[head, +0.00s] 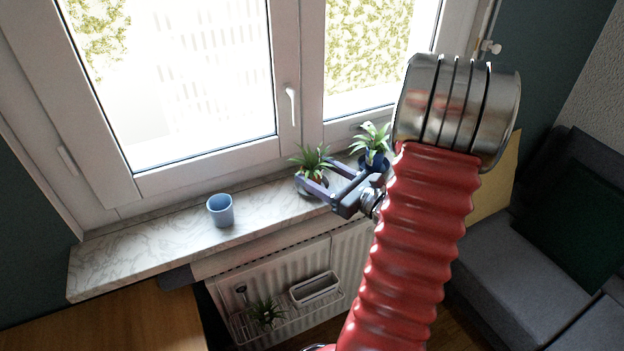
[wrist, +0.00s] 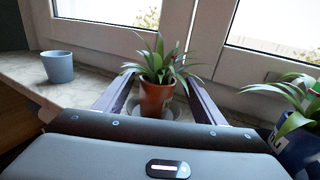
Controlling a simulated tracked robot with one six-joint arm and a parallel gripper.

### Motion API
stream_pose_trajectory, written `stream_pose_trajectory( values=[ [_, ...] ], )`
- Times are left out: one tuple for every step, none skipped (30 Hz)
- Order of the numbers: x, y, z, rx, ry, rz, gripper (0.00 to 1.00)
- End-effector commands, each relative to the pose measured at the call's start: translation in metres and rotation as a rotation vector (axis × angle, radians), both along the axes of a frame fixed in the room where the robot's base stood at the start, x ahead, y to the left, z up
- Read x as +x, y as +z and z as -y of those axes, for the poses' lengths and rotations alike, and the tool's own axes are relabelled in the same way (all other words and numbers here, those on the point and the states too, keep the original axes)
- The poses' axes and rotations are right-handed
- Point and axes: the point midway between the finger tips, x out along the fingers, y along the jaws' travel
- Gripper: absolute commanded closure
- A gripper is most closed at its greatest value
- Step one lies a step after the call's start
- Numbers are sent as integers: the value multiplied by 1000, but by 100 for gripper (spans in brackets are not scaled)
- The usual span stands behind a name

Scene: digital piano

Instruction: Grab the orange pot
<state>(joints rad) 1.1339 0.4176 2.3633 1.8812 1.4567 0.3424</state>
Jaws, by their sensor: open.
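The orange pot (wrist: 156,100) holds a green spiky plant and stands on a light saucer on the window sill in the wrist view. In the head view its plant (head: 312,162) shows on the sill, with the pot partly hidden by my gripper (head: 318,180). My gripper, also in the wrist view (wrist: 158,80), is open. Its two fingers reach forward on the left and right of the orange pot, with gaps visible beside it. I cannot tell whether either finger touches the pot.
A blue-grey empty cup (head: 220,210) stands on the marble sill (head: 150,250) to the left. A dark blue pot (wrist: 299,146) with a plant stands close on the right. The window frame (wrist: 100,45) rises behind. A radiator (head: 290,285) with a hanging rack is below.

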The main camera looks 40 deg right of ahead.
Motion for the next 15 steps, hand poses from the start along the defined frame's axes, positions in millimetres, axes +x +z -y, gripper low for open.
stream_pose_trajectory(
  values=[
    [2,0,-1,0,1,0,36],
    [3,0,-1,0,1,0,36],
    [3,0,-1,0,0,0,36],
    [3,0,-1,0,0,0,36],
    [3,0,-1,0,0,0,36],
    [3,0,-1,0,0,0,36],
    [3,0,-1,0,0,0,36],
    [3,0,-1,0,0,0,36],
    [3,0,-1,0,0,0,36],
    [3,0,-1,0,0,0,36],
    [3,0,-1,0,0,0,36],
    [4,0,-1,0,0,0,36],
    [5,0,-1,0,1,0,36],
    [7,0,-2,0,1,0,36],
    [10,-1,-2,0,1,-1,36]
  ],
)
